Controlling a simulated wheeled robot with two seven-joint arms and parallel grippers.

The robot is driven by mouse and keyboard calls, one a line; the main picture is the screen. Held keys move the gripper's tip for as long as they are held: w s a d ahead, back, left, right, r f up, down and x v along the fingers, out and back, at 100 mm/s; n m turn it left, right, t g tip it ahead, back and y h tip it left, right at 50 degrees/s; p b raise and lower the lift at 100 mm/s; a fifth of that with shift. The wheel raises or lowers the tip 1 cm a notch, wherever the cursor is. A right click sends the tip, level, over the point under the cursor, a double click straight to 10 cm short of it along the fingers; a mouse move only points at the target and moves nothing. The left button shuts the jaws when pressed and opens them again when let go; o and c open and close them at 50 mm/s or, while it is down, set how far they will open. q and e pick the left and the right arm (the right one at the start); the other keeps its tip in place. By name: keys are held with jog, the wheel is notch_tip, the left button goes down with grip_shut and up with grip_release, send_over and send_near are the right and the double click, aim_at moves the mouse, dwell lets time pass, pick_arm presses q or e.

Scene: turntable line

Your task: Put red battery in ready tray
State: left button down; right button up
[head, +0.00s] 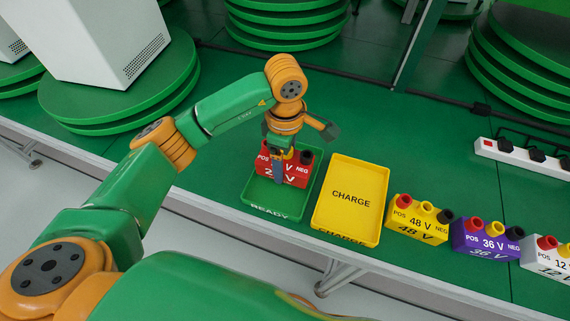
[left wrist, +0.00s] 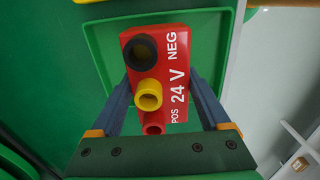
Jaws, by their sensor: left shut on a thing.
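The red battery (head: 296,171), marked 24 V with POS and NEG, is in or just over the green ready tray (head: 263,208) in the head view. My left gripper (head: 279,172) is shut on it from above. In the left wrist view the red battery (left wrist: 178,68) sits between the two blue fingers of my left gripper (left wrist: 160,105), with its black, yellow and red terminals facing the camera. The green tray (left wrist: 97,50) lies around and behind it. I cannot tell whether the battery touches the tray floor. My right gripper is not in view.
A yellow charge tray (head: 349,200) stands right beside the ready tray. A yellow 48 V battery (head: 418,220), a purple 36 V battery (head: 485,239) and a white 12 V battery (head: 547,259) stand farther right. A white power strip (head: 520,155) lies behind them.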

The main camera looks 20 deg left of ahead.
aim_at(285, 168)
pick_arm(q)
notch_tip(285, 168, down, 3)
jog(key=shift+r+p, duration=0.2)
jog(key=shift+p, duration=0.2)
jog(key=shift+f+b, duration=0.3)
grip_release()
jog(key=shift+s, duration=0.1)
jog(key=shift+r, duration=0.2)
notch_tip(285, 168, up, 12)
jog(key=shift+r, duration=0.1)
